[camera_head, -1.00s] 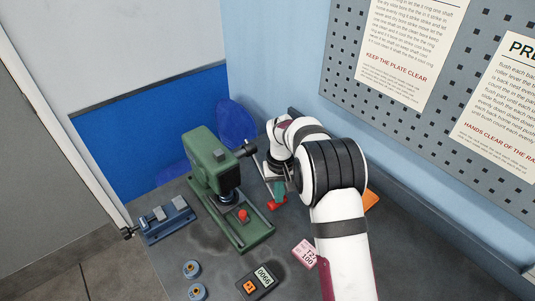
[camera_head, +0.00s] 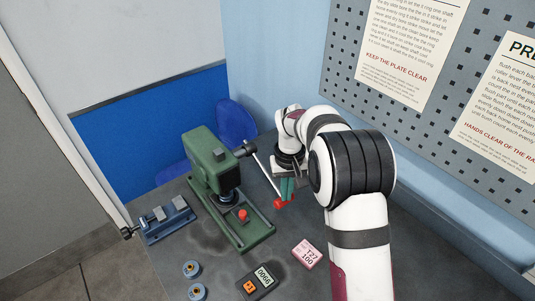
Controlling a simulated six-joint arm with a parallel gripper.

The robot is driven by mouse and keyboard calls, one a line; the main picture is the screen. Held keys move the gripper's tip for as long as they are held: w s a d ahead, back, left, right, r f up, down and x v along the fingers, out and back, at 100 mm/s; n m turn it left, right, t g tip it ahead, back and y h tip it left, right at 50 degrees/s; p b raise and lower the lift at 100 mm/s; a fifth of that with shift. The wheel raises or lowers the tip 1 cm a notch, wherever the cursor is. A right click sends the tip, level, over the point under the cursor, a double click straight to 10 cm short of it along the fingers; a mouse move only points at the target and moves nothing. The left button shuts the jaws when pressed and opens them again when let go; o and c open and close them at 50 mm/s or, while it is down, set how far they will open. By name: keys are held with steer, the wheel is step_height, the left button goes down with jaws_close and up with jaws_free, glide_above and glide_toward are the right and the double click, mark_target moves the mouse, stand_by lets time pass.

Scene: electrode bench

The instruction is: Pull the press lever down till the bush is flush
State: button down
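The green press (camera_head: 208,165) stands on the bench with its dark ram over a green base (camera_head: 250,238). Its lever (camera_head: 265,175) is a thin pale rod slanting down and right from a dark hub (camera_head: 245,149) to a red end (camera_head: 284,203). My gripper (camera_head: 286,190), with teal fingers, is at the lever's lower end, just above the red end. The fingers look close together, but I cannot tell whether they touch or grip the lever. The bush under the ram cannot be made out. A red piece (camera_head: 243,215) sits on the press base.
A blue-grey vise (camera_head: 166,222) stands left of the press. The blue wall and pegboard (camera_head: 340,75) are behind my arm.

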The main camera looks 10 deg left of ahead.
steer(key=r, duration=0.3)
steer(key=s+d+r, duration=0.1)
steer(key=r, duration=0.1)
stand_by(0.3)
steer(key=shift+r, duration=2.5)
steer(key=r, duration=0.3)
steer(key=w+a+r, duration=0.1)
steer(key=r, duration=0.1)
